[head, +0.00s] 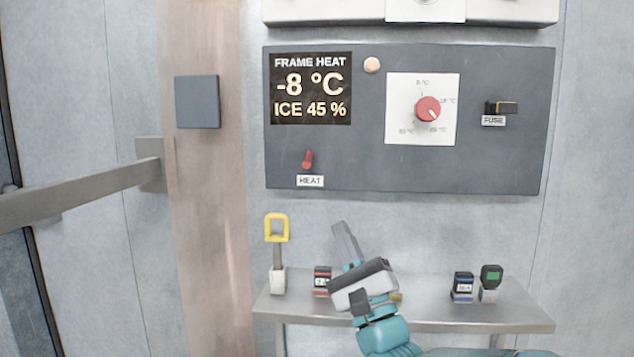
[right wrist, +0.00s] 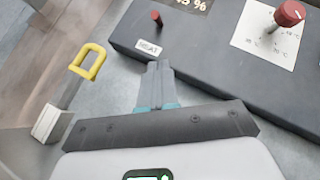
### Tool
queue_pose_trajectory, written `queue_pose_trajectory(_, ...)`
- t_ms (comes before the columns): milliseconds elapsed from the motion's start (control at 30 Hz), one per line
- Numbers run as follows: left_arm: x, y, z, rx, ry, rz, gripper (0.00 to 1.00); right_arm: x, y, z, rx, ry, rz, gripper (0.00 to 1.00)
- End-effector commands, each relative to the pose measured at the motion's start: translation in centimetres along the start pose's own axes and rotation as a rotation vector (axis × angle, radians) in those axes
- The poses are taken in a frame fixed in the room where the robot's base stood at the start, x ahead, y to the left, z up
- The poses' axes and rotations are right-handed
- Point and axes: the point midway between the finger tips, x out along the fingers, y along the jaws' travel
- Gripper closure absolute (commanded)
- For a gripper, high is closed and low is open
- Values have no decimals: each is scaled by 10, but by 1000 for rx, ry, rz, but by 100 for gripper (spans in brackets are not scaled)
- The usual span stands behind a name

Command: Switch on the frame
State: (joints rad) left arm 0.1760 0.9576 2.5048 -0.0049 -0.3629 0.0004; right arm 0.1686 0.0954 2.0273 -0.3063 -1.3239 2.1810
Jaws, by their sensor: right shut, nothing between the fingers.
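The dark frame heat panel (head: 350,160) is on the wall. Its display (head: 311,88) reads FRAME HEAT, -8 °C, ICE 45 %. The red HEAT switch (head: 308,159) is at the panel's lower left, above its HEAT label; it also shows in the right wrist view (right wrist: 156,17). A red dial (head: 428,109) sits on a white plate, and a pale round lamp (head: 372,65) is beside the display. My right gripper (head: 343,232) is shut and empty, below the panel and a little right of the switch, apart from it. My left gripper is not in view.
A metal shelf (head: 420,312) below the panel holds a yellow-handled tool (head: 277,250), a small red-labelled block (head: 322,280), a blue-labelled block (head: 462,287) and a green-screened device (head: 490,283). A fuse (head: 501,108) is at the panel's right. A metal bar (head: 80,195) extends at left.

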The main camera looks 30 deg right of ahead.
Motion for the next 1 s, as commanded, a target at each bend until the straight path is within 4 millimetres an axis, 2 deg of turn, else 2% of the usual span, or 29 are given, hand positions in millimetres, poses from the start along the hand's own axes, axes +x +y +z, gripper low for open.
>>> queue_pose_trajectory(33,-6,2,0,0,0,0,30,14,-1,2,1,-1,-1,100)
queue_pose_trajectory(200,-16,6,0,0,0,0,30,53,0,1,1,-2,-2,100)
queue_pose_trajectory(300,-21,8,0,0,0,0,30,74,1,0,0,0,0,100)
queue_pose_trajectory(400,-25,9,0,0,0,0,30,84,1,14,3,-2,1,100)
queue_pose_trajectory(667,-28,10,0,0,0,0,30,98,2,27,1,0,0,100)
queue_pose_trajectory(1000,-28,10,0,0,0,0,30,97,1,27,1,1,0,100)
